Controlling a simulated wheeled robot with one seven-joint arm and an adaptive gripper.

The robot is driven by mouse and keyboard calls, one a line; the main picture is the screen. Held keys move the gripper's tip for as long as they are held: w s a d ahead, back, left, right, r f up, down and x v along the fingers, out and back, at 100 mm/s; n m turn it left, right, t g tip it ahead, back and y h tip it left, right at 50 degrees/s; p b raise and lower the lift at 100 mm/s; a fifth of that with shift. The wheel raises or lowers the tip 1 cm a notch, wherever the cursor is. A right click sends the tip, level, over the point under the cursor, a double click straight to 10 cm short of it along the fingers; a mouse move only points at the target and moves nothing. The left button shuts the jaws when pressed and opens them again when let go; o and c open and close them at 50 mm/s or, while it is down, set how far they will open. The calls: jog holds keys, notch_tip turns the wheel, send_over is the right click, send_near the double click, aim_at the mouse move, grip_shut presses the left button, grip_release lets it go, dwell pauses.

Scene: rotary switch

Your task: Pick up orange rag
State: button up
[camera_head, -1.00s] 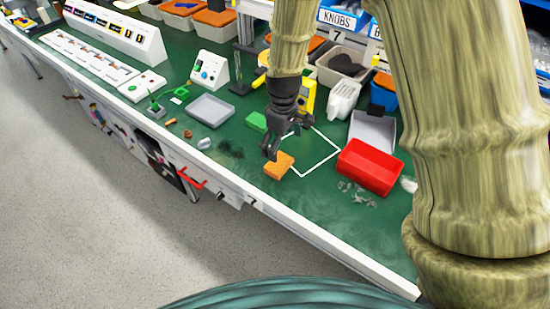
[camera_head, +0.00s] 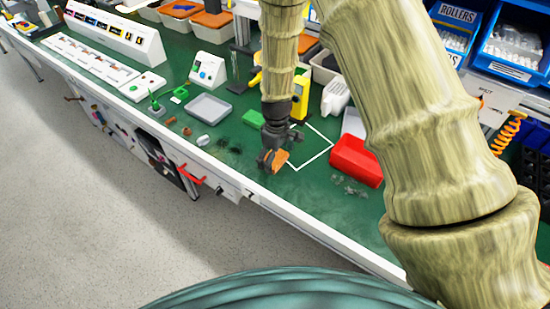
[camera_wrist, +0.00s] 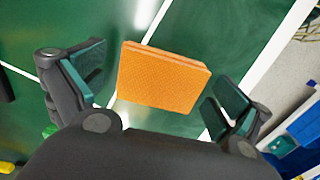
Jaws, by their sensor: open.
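The orange rag (camera_head: 280,158) is a folded, flat rectangular block on the green bench top, at the near corner of a white outlined square. In the wrist view the orange rag (camera_wrist: 163,77) lies between the two spread fingers, with a gap on each side. My gripper (camera_head: 268,160) is open and right over the rag, covering part of it in the head view. In the wrist view my gripper (camera_wrist: 158,92) holds nothing, and I cannot tell how far above the rag its fingertips are.
A red bin (camera_head: 356,161) stands to the right, with grey scraps beside it. A green block (camera_head: 253,118) and a yellow device (camera_head: 301,100) stand behind. A grey tray (camera_head: 208,108) is to the left. The white bench edge (camera_head: 290,222) runs close in front.

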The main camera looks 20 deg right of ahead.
aim_at(276, 158)
jog(key=shift+s+r, duration=0.1)
jog(key=shift+s, duration=0.15)
jog(key=shift+w, duration=0.15)
jog(key=c, duration=0.9)
jog(key=shift+c, duration=0.2)
jog(key=shift+r+b, duration=0.4)
jog(key=shift+r, duration=0.35)
jog(key=shift+r+b, duration=0.3)
jog(key=shift+r, duration=0.55)
jog(key=s+b, duration=0.1)
jog(key=s, duration=0.4)
jog(key=s+d+r+b, duration=0.1)
jog(key=s, duration=0.4)
jog(key=s+d+b, duration=0.1)
jog(key=s, duration=0.5)
jog(key=shift+r, duration=0.35)
